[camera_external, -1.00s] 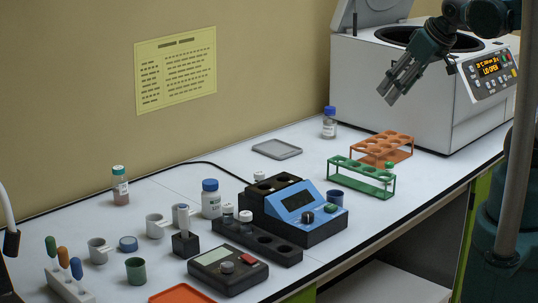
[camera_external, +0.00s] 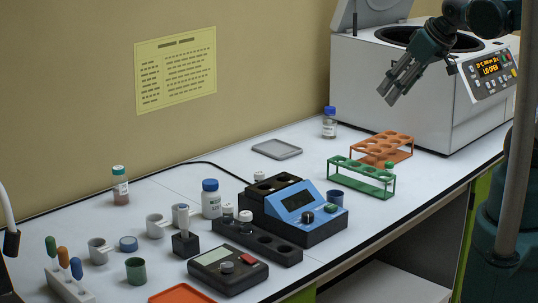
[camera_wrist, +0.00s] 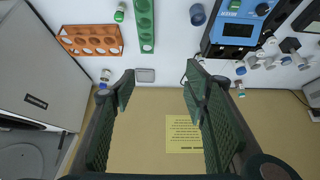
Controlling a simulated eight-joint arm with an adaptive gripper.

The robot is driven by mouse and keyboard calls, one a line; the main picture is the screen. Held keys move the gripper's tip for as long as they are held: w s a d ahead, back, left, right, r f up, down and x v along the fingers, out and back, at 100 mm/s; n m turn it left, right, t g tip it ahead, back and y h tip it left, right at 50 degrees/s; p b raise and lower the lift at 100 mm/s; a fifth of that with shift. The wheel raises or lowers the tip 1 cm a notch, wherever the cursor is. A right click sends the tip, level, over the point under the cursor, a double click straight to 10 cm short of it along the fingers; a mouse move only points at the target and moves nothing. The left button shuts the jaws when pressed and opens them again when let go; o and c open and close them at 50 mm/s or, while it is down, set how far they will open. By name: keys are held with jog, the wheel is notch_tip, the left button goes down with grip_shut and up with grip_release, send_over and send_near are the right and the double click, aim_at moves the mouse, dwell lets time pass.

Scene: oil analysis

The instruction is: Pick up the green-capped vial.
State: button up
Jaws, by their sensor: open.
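A small vial with a green cap (camera_external: 389,166) shows by the right end of the green rack (camera_external: 362,170); its body is mostly hidden in the external view. In the wrist view the green-capped vial (camera_wrist: 119,14) shows at the top, between the orange rack and the green rack (camera_wrist: 145,25). Another vial with a teal cap and reddish contents (camera_external: 120,185) stands at the left near the wall. My gripper (camera_external: 390,96) is open and empty, high above the bench before the centrifuge. Its spread fingers (camera_wrist: 158,88) show in the wrist view.
An orange rack (camera_external: 383,145) stands behind the green rack. A white centrifuge (camera_external: 400,93) with its lid raised stands at the back right. A blue-capped vial (camera_external: 329,123) and grey tray (camera_external: 276,149) are near the wall. A blue instrument (camera_external: 300,208) stands left of the racks.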

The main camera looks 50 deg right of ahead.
jog(key=shift+c, duration=0.7)
jog(key=shift+c, duration=1.1)
jog(key=n+g+b, duration=0.3)
jog(key=n+g, duration=0.4)
jog(key=n, duration=0.8)
send_over(390, 163)
jog(key=f, duration=2.1)
jog(key=shift+w+a, duration=0.1)
jog(key=shift+a, duration=0.1)
jog(key=shift+d+f+n, duration=0.35)
jog(key=shift+f+n, duration=0.05)
jog(key=shift+f, duration=0.45)
jog(key=shift+f, duration=0.1)
jog(key=shift+f, duration=1.15)
